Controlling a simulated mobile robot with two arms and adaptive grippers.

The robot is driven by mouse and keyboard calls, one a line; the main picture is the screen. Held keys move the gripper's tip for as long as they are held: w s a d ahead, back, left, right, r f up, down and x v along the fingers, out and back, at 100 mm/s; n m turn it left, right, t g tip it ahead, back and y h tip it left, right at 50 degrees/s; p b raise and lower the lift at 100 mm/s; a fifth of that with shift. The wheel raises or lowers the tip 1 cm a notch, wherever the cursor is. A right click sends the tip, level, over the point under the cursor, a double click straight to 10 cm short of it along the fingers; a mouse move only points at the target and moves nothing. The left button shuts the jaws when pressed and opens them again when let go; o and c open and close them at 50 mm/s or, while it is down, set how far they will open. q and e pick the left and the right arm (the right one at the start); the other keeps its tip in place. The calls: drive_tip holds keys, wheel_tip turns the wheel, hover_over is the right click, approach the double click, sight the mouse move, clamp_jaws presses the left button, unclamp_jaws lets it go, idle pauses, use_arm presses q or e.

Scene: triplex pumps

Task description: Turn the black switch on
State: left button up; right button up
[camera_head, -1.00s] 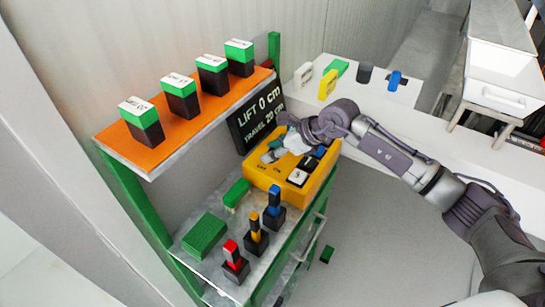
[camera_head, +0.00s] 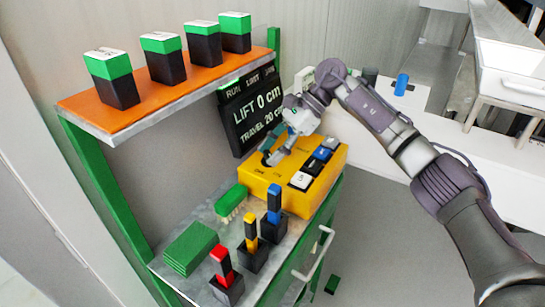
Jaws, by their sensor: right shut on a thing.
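A yellow control box (camera_head: 262,186) stands on the grey lower shelf top and has a row of white, black and blue buttons (camera_head: 316,164) on its right side. My right gripper (camera_head: 276,154) points down at the left part of the box's top, by small printed labels. It is shut on the black switch there, which the fingers mostly hide. I cannot read the switch's position. Behind the box, a black display panel (camera_head: 258,108) reads "LIFT 0 cm" and "TRAVEL 20 cm". My left gripper is out of view.
An orange shelf (camera_head: 130,118) with several green-and-black blocks hangs over the left. Red, yellow and blue levers (camera_head: 250,238) stand in front of the box, with a green brush (camera_head: 231,199) and a green stack (camera_head: 190,248) beside them. A white counter (camera_head: 480,185) is at right.

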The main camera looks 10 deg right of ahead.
drive_tip(key=shift+n+g, duration=0.3)
drive_tip(key=shift+n, duration=0.2)
drive_tip(key=o, duration=1.1)
drive_tip(key=shift+o, duration=0.2)
drive_tip(key=v, duration=1.2)
